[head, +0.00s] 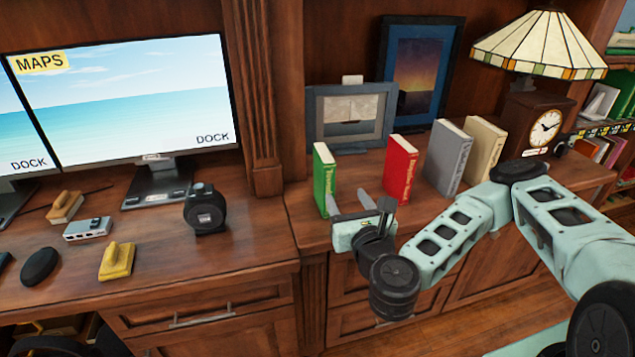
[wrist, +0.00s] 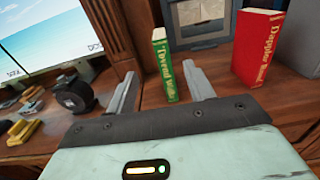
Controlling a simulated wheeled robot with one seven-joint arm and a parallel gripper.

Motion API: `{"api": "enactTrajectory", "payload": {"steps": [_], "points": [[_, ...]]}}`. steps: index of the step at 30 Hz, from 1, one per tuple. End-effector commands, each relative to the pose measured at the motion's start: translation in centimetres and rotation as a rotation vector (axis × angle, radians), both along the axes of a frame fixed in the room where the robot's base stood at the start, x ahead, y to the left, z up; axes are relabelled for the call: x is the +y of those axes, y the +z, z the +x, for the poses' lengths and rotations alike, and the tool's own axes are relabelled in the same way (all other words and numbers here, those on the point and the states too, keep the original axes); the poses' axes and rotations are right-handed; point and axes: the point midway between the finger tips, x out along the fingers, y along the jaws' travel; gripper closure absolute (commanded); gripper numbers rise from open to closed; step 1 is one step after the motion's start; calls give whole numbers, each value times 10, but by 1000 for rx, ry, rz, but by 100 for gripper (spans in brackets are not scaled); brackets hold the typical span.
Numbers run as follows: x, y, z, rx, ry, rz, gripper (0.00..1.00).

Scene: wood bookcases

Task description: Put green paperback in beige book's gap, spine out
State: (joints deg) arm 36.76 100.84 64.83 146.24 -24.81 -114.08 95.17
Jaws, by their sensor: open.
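The green paperback (head: 324,180) stands upright on the right-hand wooden counter, its lettered spine facing me. My gripper (head: 362,203) is open and empty, in front of it and a little to its right in the head view. In the wrist view the green paperback (wrist: 164,65) stands beyond and between the open fingers (wrist: 165,88), nearer the right one, apart from both. The beige book (head: 482,150) stands upright at the right of the row, beside a grey book (head: 447,157). A red book (head: 399,168) stands between the green and grey books, with open counter on both sides.
Behind the books stand a framed boat picture (head: 350,117) and a taller blue-framed picture (head: 420,70). A stained-glass lamp with a clock (head: 543,127) stands right of the beige book. A monitor (head: 130,95) and a black tape measure (head: 206,210) are on the left desk.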

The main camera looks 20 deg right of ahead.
Motion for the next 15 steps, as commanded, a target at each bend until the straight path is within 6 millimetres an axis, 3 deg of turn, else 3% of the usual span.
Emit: {"api": "enactTrajectory", "payload": {"steps": [15], "points": [[1,7,36,-7,5,-16,47]]}}
